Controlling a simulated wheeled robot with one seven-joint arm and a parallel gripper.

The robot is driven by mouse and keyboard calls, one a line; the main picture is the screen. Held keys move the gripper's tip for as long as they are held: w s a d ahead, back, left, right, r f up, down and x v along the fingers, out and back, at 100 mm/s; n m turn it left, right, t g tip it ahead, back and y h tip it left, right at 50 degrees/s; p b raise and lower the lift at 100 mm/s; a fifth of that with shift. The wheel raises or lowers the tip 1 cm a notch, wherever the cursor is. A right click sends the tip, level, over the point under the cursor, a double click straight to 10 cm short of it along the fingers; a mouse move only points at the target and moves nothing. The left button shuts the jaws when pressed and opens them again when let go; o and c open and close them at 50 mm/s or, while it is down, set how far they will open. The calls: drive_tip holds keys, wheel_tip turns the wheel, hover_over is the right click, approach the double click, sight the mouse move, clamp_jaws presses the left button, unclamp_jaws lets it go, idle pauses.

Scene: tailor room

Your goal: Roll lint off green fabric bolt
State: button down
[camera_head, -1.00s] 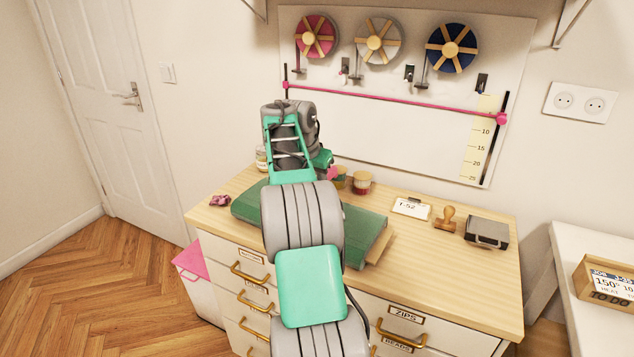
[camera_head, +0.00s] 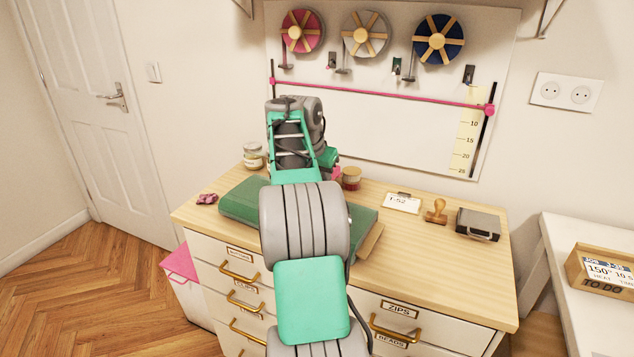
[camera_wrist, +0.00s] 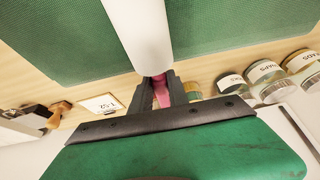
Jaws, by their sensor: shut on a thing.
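The green fabric bolt (camera_head: 243,201) lies flat on the wooden top of the drawer unit. My arm hides its middle in the head view. In the wrist view its green weave (camera_wrist: 65,40) shows on both sides of the white lint roller (camera_wrist: 140,32). The roller is over the bolt; whether it touches the cloth I cannot tell. My gripper (camera_wrist: 157,92) is shut on the roller's pink handle (camera_wrist: 159,88). In the head view the roller is hidden behind my arm. I cannot make out any lint.
Jars (camera_head: 253,156) stand behind the bolt. A T-52 card (camera_head: 402,203), a wooden stamp (camera_head: 435,212) and a dark box (camera_head: 478,224) stand to the right. A pink crumpled thing (camera_head: 207,198) lies at the left edge. A pegboard with reels (camera_head: 438,38) hangs behind.

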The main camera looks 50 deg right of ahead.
drive_tip(key=shift+s+d+f, duration=0.1)
drive_tip(key=shift+s+d, duration=0.05)
drive_tip(key=shift+s, duration=0.5)
drive_tip(key=shift+s, duration=0.1)
drive_tip(key=shift+s+d+b, duration=0.15)
drive_tip(key=shift+s+b, duration=0.2)
drive_tip(key=shift+s, duration=0.35)
drive_tip(key=shift+s+d+b, duration=0.15)
drive_tip(key=shift+s+b, duration=0.2)
drive_tip(key=shift+s, duration=0.3)
drive_tip(key=shift+s+d+b, duration=0.2)
drive_tip(key=shift+s+b, duration=0.1)
drive_tip(key=shift+s, duration=0.45)
drive_tip(key=shift+s+d+b, duration=0.15)
drive_tip(key=shift+s+b, duration=0.1)
drive_tip(key=shift+s, duration=0.45)
drive_tip(key=shift+s+d+b, duration=0.15)
drive_tip(key=shift+s+b, duration=0.15)
drive_tip(key=shift+s, duration=0.45)
drive_tip(key=shift+s+d+b, duration=0.15)
drive_tip(key=shift+s+b, duration=0.1)
drive_tip(key=shift+s, duration=0.5)
